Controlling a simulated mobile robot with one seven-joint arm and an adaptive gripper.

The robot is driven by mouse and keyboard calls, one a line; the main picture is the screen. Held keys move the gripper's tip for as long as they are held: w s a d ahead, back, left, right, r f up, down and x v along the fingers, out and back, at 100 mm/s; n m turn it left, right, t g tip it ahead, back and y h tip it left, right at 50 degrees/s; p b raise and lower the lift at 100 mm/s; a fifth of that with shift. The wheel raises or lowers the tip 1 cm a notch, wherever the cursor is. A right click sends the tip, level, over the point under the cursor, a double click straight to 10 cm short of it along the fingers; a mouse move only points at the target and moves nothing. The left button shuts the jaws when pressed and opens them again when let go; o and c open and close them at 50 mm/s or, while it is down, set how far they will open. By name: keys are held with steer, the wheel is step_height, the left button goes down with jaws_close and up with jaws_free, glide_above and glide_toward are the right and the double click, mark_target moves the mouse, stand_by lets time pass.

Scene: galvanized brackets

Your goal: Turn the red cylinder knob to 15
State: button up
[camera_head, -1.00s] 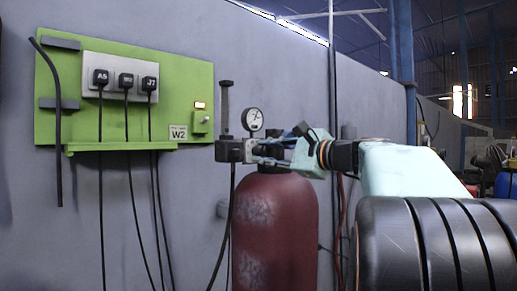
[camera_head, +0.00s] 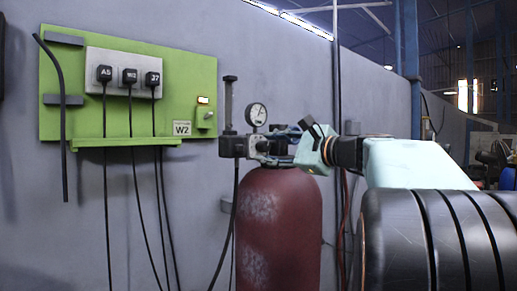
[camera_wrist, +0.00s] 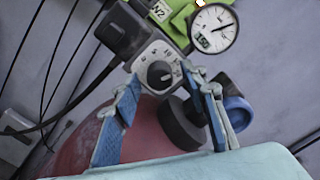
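The red cylinder (camera_head: 278,225) stands upright by the wall, with a dark valve block and round gauge (camera_head: 257,114) on top. In the head view my gripper (camera_head: 294,146) is beside the valve.
A dark round handle (camera_wrist: 182,122) and a blue round part (camera_wrist: 238,112) lie close to the right finger. A green panel (camera_head: 75,120) with several plugs and hanging cables is on the wall to the left. A thin pipe runs up the wall behind my arm.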

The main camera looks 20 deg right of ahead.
steer(key=v, duration=1.2)
